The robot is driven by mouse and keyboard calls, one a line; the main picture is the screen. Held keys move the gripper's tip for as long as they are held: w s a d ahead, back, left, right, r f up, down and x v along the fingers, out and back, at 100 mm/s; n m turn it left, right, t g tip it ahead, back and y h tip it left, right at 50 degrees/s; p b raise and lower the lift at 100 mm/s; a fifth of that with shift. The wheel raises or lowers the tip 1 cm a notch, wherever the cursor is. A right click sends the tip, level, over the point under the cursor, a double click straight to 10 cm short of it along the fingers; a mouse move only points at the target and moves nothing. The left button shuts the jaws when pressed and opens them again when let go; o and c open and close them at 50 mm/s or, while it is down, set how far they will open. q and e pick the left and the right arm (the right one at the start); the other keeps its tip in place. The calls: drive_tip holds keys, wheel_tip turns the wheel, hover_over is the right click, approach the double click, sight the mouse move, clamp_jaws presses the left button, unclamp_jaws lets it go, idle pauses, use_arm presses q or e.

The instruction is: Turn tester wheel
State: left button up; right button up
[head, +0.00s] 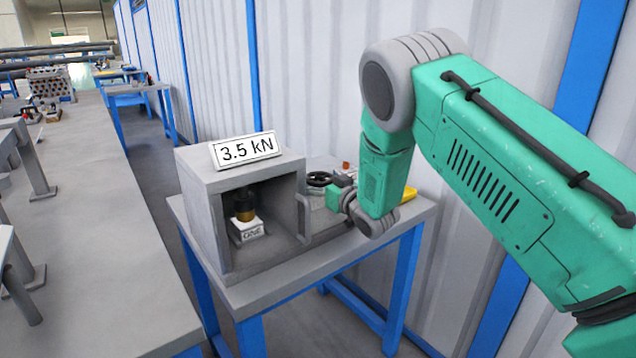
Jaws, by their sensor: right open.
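The tester (203,195) is a grey box on a small blue-legged table, with a sign (245,149) reading "3.5 kN" on top. Its front is open, and inside a dark and brass-coloured part stands above a white block (248,231) marked with small letters. The black tester wheel (319,178) lies to the right, behind the box, partly hidden by it and my gripper. My right gripper (337,184) is small in view, just right of the wheel, and open. I cannot tell whether it touches the wheel. My left gripper is out of view.
The small table (310,274) stands close to the white wall with blue posts. A small yellow item (410,193) lies at its right, partly behind my arm. A long grey bench (90,220) runs along the left, with an aisle between.

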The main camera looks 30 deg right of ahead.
drive_tip(key=shift+d, duration=0.1)
drive_tip(key=shift+c, duration=1.2)
drive_tip(key=c, duration=0.9)
drive_tip(key=shift+n+y, duration=0.3)
drive_tip(key=shift+y, duration=0.2)
drive_tip(key=shift+d+r+n+g+y+p, duration=0.1)
drive_tip(key=shift+n+g+y+p, duration=0.2)
drive_tip(key=shift+n+y, duration=0.45)
drive_tip(key=shift+d+n+g+y+p, duration=0.1)
drive_tip(key=shift+n+y+p, duration=0.35)
drive_tip(key=shift+y, duration=0.6)
drive_tip(key=shift+a+n+g+y, duration=0.1)
drive_tip(key=shift+n+g+y, duration=0.7)
drive_tip(key=shift+n+y, duration=0.8)
drive_tip(key=shift+y, duration=0.4)
